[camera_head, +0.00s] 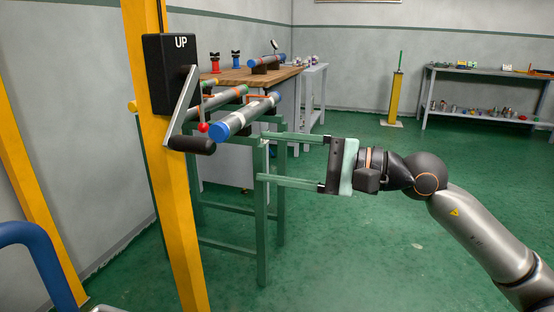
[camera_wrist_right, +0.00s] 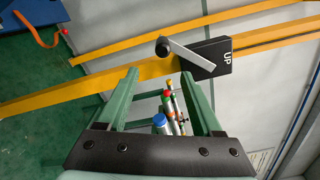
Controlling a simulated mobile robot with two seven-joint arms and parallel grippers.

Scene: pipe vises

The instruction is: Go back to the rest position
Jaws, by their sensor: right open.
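My right gripper (camera_head: 262,157) reaches in from the right in the head view. Its two pale green fingers are spread wide apart and point left, with nothing between them. It is beside the green stand (camera_head: 263,225), below and right of the blue-ended pipe (camera_head: 248,114); I cannot tell whether the fingers touch the stand. In the right wrist view, the spread fingers (camera_wrist_right: 160,75) frame pipe ends, including a blue one (camera_wrist_right: 160,119), which look farther off. My left gripper is not in view.
A yellow post (camera_head: 165,190) carries a black box marked UP (camera_head: 172,75) with a crank handle (camera_head: 190,144), close left of the stand. A wooden workbench (camera_head: 225,77) stands behind. A shelf (camera_head: 485,75) is at the back right. The green floor in the middle is open.

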